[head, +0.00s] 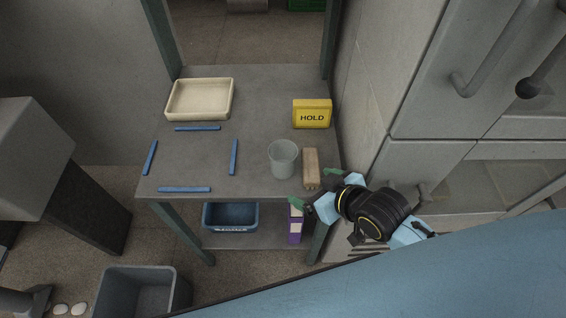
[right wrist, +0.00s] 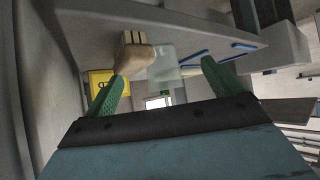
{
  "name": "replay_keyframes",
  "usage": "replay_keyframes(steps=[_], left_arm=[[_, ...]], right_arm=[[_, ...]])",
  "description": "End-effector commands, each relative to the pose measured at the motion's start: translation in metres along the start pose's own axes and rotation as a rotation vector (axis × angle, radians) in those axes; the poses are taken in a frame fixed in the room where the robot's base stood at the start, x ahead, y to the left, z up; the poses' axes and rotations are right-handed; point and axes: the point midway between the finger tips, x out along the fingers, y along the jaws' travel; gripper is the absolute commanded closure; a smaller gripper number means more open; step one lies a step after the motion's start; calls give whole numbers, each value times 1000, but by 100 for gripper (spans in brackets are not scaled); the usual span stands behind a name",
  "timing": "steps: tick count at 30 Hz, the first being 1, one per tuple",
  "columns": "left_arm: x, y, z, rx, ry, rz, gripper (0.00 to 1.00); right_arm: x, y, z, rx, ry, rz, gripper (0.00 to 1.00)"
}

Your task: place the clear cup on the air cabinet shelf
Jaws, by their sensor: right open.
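The clear cup (head: 283,158) stands upright on the grey table (head: 262,95), near its front right. In the right wrist view the cup (right wrist: 166,66) shows between my fingers but beyond them. My right gripper (head: 314,187) is open at the table's front right corner, with green fingertips apart. It also shows in the right wrist view (right wrist: 163,74), with nothing held. A grey cabinet (head: 428,165) with handles stands at the right; I cannot tell whether it is the air cabinet, and no open shelf shows in it. My left gripper is not in view.
A wooden brush-like block (head: 311,166) lies just right of the cup, close to my right gripper. A yellow HOLD sign (head: 312,114) stands behind. A cream tray (head: 200,99) sits back left. Blue strips (head: 234,157) mark the table. A blue bin (head: 231,216) is below.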

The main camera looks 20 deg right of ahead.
Motion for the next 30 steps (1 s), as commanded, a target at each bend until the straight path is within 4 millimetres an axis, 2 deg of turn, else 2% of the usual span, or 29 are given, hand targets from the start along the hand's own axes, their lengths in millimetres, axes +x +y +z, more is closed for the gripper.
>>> replay_keyframes(steps=[6, 12, 20, 30], left_arm=[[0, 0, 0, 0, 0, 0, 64], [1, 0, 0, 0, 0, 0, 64], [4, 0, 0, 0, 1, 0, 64], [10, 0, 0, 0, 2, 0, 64]], right_arm=[[19, 8, -32, -39, 223, -66, 8], [24, 15, -50, -48, 352, -103, 8], [44, 13, -60, -46, 378, -109, 8], [87, 7, -74, -46, 376, -108, 8]])
